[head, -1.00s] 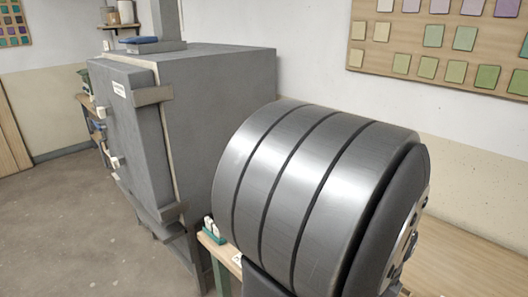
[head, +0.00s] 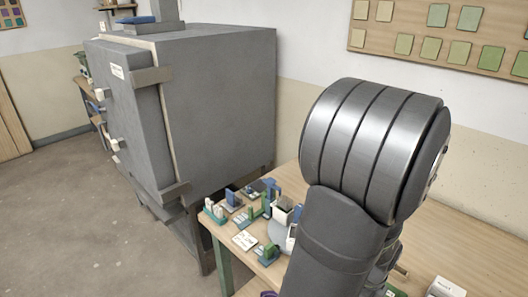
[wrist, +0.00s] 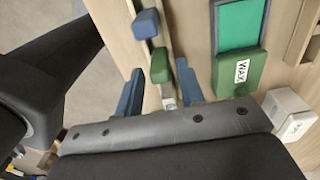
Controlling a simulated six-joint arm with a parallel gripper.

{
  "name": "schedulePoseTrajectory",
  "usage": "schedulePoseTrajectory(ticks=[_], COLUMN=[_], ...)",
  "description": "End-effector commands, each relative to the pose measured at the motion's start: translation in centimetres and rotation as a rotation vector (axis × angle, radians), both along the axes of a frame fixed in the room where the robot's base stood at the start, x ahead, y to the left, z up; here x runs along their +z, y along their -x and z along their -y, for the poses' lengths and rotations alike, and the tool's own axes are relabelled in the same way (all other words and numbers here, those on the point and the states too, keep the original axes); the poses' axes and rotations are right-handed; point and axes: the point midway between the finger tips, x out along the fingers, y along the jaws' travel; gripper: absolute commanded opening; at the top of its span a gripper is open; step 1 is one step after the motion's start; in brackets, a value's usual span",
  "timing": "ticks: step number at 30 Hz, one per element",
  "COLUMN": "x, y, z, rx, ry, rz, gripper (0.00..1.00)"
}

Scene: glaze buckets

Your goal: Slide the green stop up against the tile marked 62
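In the wrist view a green block (wrist: 159,66), which looks like the green stop, sits on a narrow wooden rail (wrist: 172,40). A blue block (wrist: 147,24) is on the rail farther up the picture. My gripper (wrist: 160,66) is open, with one blue finger on each side of the green block and visible gaps to it. A small pale marked piece (wrist: 168,103) shows partly beside the gripper body; its marking is unreadable. I cannot make out a tile marked 62. In the head view my arm hides part of the bench, and I cannot tell which green piece is the stop.
The wrist view shows a green box labelled WAX (wrist: 238,75) right of the fingers and a white marked block (wrist: 289,113) farther right. In the head view, small blue and green items crowd the bench near a white card (head: 245,240). A grey kiln (head: 215,95) stands behind.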

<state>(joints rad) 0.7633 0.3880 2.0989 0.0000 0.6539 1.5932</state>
Motion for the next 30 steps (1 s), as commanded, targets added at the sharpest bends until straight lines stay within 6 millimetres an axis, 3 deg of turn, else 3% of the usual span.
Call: schedulePoseTrajectory(ticks=[6, 11, 12, 30], x=[0.0, 0.0, 0.0, 0.0], y=[0.0, 0.0, 0.0, 2.3], z=[0.0, 0.0, 0.0, 2.4], rx=[0.0, 0.0, 0.0, -0.003], ry=[0.0, 0.0, 0.0, 0.0], rz=[0.0, 0.0, 0.0, 0.0], gripper=[0.34, 0.02, 0.0, 0.0])
